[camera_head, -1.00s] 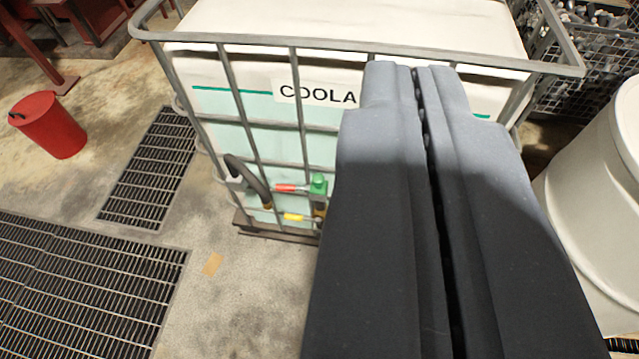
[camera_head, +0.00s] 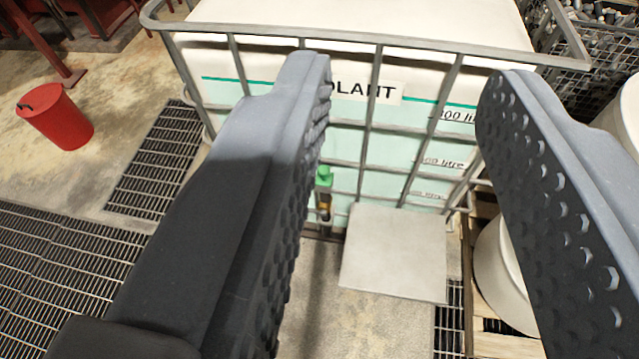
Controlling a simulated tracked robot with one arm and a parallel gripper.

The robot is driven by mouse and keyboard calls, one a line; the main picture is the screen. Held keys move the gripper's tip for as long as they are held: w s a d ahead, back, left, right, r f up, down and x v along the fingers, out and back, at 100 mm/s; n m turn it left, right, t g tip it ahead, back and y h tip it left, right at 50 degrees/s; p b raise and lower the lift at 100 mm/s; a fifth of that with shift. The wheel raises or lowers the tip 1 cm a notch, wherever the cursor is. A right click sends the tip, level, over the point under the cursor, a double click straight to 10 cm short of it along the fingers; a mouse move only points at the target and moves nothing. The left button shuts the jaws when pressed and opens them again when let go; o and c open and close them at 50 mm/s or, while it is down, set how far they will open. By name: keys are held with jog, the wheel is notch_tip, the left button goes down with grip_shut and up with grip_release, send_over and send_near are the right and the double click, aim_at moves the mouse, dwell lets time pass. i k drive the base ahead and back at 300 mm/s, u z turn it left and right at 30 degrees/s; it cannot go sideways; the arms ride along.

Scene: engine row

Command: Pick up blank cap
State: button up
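My gripper (camera_head: 405,80) is open wide, its two dark, studded fingers pointing at the coolant tank. Nothing is held between them. I cannot make out a blank cap in this view. The caged coolant tank (camera_head: 350,18) stands ahead, with its label partly hidden by the left finger. A green valve part (camera_head: 323,178) shows low on the tank front, just right of the left finger. The rest of the valve area is hidden behind that finger.
A bare grey square plate (camera_head: 394,252) lies before the tank, between the fingers. A red bucket (camera_head: 56,118) and floor grates (camera_head: 160,165) are at left. A white drum (camera_head: 507,275) and a wire basket of parts (camera_head: 590,75) are at right.

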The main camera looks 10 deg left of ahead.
aim_at(325, 177)
jog(key=u, duration=0.05)
jog(key=k, duration=0.5)
jog(key=z, duration=0.5)
jog(key=i, duration=1.35)
jog(key=z, duration=0.1)
